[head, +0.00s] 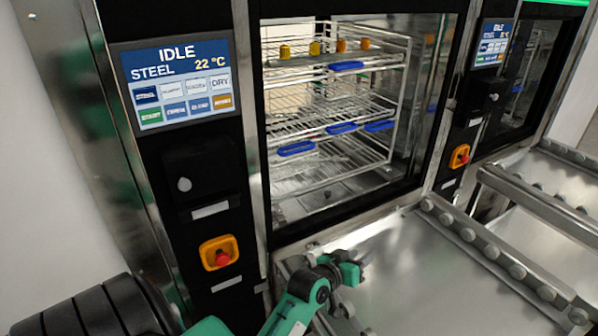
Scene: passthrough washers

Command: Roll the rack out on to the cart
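The wire rack (330,110) stands inside the washer chamber, with tiers carrying blue trays or clips and several orange-yellow caps on its top shelf. I see it through the black-framed front; I cannot tell whether clear glass stands before it. The steel cart (420,270) with roller rows along its sides is in front of the washer, its top bare. My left gripper (352,272), green, is low at the cart's left side, below the washer front and apart from the rack. Its fingers are too small and angled to tell open from shut. My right gripper is out of view.
The washer's screen (178,82) reads IDLE, STEEL, 22 °C. Below it is a red stop button (221,257) on an orange plate. A second washer (530,70) and another roller surface (545,200) stand at the right. The cart's middle is clear.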

